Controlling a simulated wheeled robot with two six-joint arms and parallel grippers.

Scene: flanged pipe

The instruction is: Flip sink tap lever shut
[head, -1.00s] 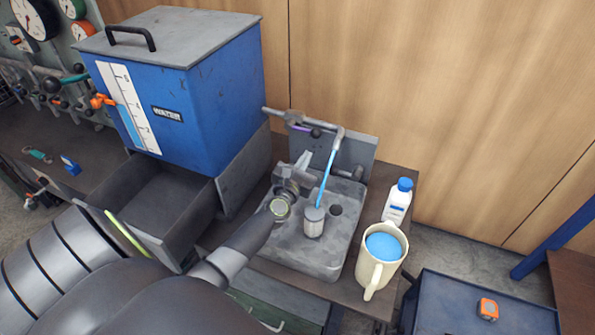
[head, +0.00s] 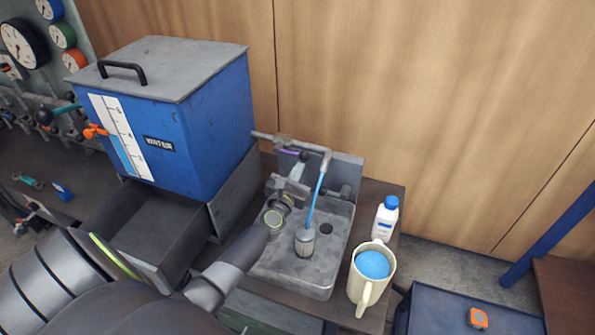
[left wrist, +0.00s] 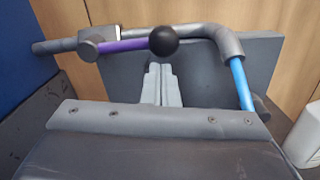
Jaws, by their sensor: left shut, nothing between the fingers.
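The grey tap pipe (head: 285,142) runs from the blue water tank over the sink (head: 340,222). Its purple lever (left wrist: 122,46) lies along the pipe, pointing right, and ends in a black knob (left wrist: 163,41). A blue stream (head: 317,200) falls from the spout (left wrist: 229,45) to a small grey cup (head: 305,242) in the sink. My left gripper (head: 297,172) is shut and empty over the sink. In the left wrist view its fingertips (left wrist: 160,72) appear just below the knob; I cannot tell whether they touch. My right gripper is not in view.
The blue water tank (head: 225,130) stands left of the tap. A beige mug (head: 386,284) with blue contents and a white bottle (head: 385,222) stand right of the sink. An orange item (head: 478,318) lies on a dark blue surface at lower right.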

